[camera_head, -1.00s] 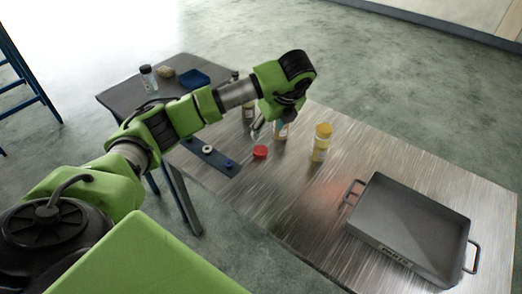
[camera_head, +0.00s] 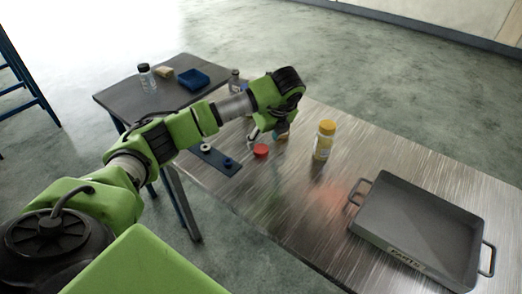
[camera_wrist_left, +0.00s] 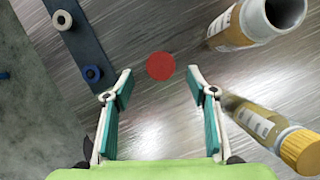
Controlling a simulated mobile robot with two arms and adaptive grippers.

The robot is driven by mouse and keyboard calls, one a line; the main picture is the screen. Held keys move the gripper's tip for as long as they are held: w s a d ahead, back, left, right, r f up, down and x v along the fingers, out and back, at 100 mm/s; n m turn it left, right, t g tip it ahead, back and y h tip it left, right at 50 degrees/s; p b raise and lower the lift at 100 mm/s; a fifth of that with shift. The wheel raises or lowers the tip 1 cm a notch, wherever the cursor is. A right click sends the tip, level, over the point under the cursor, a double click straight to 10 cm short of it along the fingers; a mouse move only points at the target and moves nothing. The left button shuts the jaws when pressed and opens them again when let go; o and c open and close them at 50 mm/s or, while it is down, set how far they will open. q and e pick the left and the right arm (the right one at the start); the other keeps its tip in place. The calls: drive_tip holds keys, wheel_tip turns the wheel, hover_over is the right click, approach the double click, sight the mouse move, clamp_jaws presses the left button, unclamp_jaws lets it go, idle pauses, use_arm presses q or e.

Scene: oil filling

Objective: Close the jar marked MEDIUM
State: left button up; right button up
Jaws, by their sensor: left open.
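A red cap (camera_head: 261,151) lies flat on the metal table. My left gripper (camera_head: 254,138) is open and empty just above it. In the left wrist view the cap (camera_wrist_left: 160,66) sits just ahead of and between the fingertips (camera_wrist_left: 159,82). An uncapped jar (camera_wrist_left: 236,32) with amber contents stands to the right of the fingers; in the head view my gripper mostly hides it. A jar with a yellow cap (camera_head: 324,143) stands further right, and also shows in the left wrist view (camera_wrist_left: 262,122). I cannot read which label says MEDIUM. My right gripper is not in view.
A dark strip (camera_head: 228,168) with a white ring (camera_head: 206,147) and a blue ring (camera_head: 228,162) lies left of the cap. A grey PARTS tray (camera_head: 415,225) is at right. A side table (camera_head: 125,97) holds a blue bin (camera_head: 193,79) and a bottle (camera_head: 147,77).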

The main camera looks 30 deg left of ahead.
sight(261, 148)
use_arm(q)
drive_tip(key=b+x, duration=0.2)
drive_tip(key=x, duration=0.1)
drive_tip(key=b+x, duration=0.1)
drive_tip(key=shift+s+d+f, duration=0.1)
drive_tip(key=shift+d+f, duration=0.15)
drive_tip(key=shift+f, duration=0.2)
drive_tip(key=shift+a+f, duration=0.2)
drive_tip(key=shift+f, duration=0.1)
drive_tip(key=shift+r, duration=0.1)
drive_tip(key=c, duration=0.8)
